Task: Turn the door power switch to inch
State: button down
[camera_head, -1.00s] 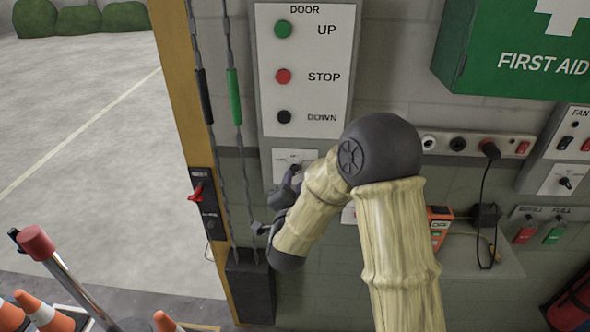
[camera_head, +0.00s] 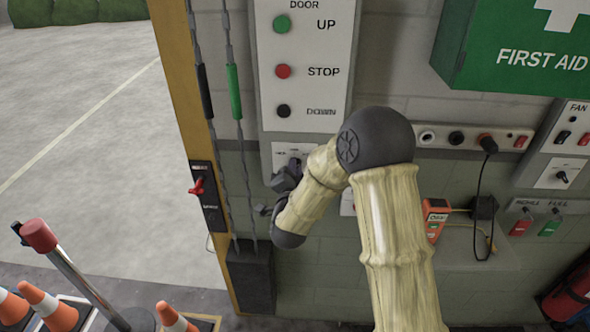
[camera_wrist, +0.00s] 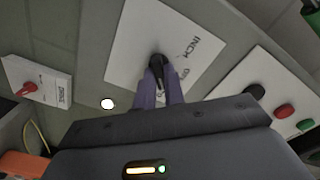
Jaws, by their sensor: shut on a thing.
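The door power switch is a black knob (camera_wrist: 157,62) on a white plate (camera_wrist: 130,40), close up in the wrist view. The word INCH is printed on the plate beside the knob; another label is partly hidden by a finger. My gripper (camera_wrist: 159,78) is shut on the knob, with a purplish finger on either side. In the head view the plate (camera_head: 281,149) sits just below the door button panel, and my dark gripper (camera_head: 292,172) covers much of it. The knob's exact pointing direction is hard to tell.
The door panel (camera_head: 329,60) with UP, STOP and DOWN buttons is directly above. Hanging chains (camera_head: 231,150) and a red-handled switch (camera_head: 197,187) are close on the left. A socket strip (camera_head: 471,137) and an orange device (camera_head: 434,220) are to the right.

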jog(key=shift+f+n+b, duration=0.1)
jog(key=shift+n+b, duration=0.2)
jog(key=shift+b, duration=0.1)
jog(key=shift+a+n+b, duration=0.15)
jog(key=shift+n+b, duration=0.9)
jog(key=shift+n, duration=2.2)
jog(key=shift+a+n+b, duration=0.15)
jog(key=shift+n+b, duration=0.9)
jog(key=shift+n, duration=2.25)
jog(key=shift+a+n+b, duration=0.15)
jog(key=shift+n+b, duration=0.9)
jog(key=shift+n, duration=2.2)
jog(key=c, duration=1.5)
grip_release()
